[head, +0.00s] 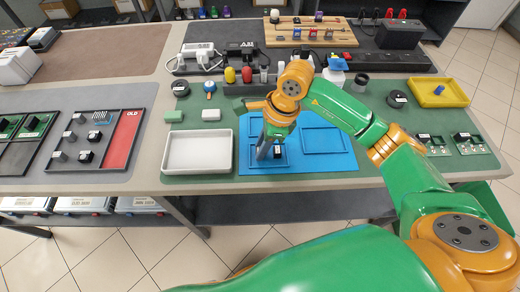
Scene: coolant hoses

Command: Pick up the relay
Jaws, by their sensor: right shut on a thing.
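A small black block with a white label, which looks like the relay (278,151), is in the left outlined compartment of the blue mat (313,166). My right gripper (268,153) reaches down over that compartment, its grey fingers shut on the block. The fingers and wrist hide part of it, and I cannot tell whether it is clear of the mat. Similar small dark blocks (85,156) sit in the left tray marked OLD (122,143). My left gripper is not in view.
A white empty tray (166,153) stands left of the blue mat. A yellow tray (424,101) with a blue piece and green circuit boards (468,144) are at the right. Power strips, knobs and a wooden board (285,38) line the back.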

